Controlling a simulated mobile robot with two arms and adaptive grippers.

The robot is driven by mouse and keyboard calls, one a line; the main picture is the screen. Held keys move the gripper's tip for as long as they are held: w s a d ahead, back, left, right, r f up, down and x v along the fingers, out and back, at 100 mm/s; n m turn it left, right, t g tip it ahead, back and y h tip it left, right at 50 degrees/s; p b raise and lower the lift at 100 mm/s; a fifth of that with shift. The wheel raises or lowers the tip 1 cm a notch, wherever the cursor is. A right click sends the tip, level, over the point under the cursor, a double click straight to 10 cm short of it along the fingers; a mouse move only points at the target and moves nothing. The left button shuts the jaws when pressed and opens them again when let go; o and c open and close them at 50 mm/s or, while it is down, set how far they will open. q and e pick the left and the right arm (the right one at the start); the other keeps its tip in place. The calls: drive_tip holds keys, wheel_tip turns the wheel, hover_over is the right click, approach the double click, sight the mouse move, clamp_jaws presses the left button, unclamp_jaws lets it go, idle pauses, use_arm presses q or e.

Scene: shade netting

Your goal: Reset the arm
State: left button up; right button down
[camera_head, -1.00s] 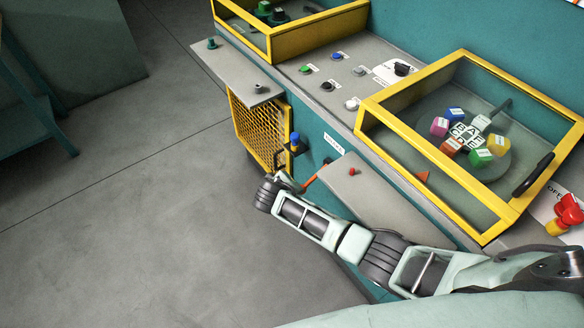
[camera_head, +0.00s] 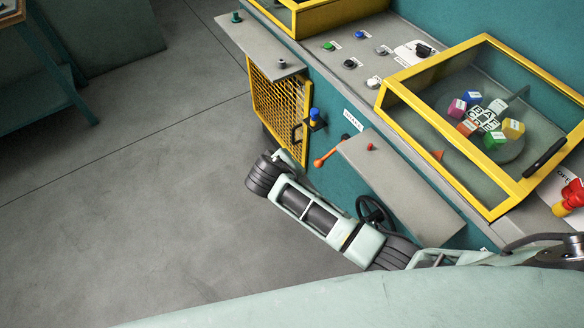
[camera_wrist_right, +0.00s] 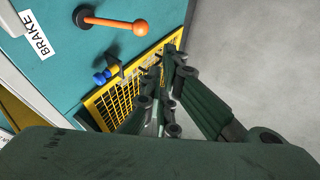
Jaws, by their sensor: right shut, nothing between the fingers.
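My right arm (camera_head: 318,212) comes in from the lower right of the head view and runs along the front of the teal machine. Its gripper is mostly hidden behind the wrist in that view. In the right wrist view the right gripper (camera_wrist_right: 163,72) is shut and empty, its dark fingers together in front of the yellow mesh. An orange lever with a ball end (camera_head: 319,163) is near the wrist in the head view. It also shows in the right wrist view (camera_wrist_right: 115,24), apart from the fingers. My left gripper is out of view.
A yellow mesh guard (camera_head: 280,115) and a blue-topped knob (camera_head: 315,115) are near the gripper. A grey shelf (camera_head: 400,190) and black handwheel (camera_head: 375,212) border the arm. A yellow-framed case (camera_head: 490,205) holds coloured cubes. Open floor (camera_head: 130,230) lies left.

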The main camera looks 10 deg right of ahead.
drive_tip(key=shift+s, duration=0.1)
drive_tip(key=shift+r, duration=0.1)
idle(0.3)
drive_tip(key=s+d+f+g+y, duration=0.1)
drive_tip(key=s+d+f+g, duration=0.1)
drive_tip(key=s+f, duration=0.8)
drive_tip(key=s+d+f+g+y, duration=0.1)
drive_tip(key=s+d+f+y, duration=0.15)
drive_tip(key=s+f, duration=0.75)
drive_tip(key=s+d+f+m, duration=0.1)
drive_tip(key=s+d+f, duration=0.1)
drive_tip(key=s+f, duration=0.3)
drive_tip(key=s+d+f+g, duration=0.1)
drive_tip(key=s+d+f, duration=0.2)
drive_tip(key=s, duration=0.9)
drive_tip(key=s+d+f+m+g, duration=0.1)
drive_tip(key=s+d+f, duration=0.1)
drive_tip(key=s+f, duration=0.6)
drive_tip(key=shift+s+d+f+m+y, duration=0.25)
drive_tip(key=shift+s+f+m+y, duration=0.1)
drive_tip(key=shift+s+y, duration=0.15)
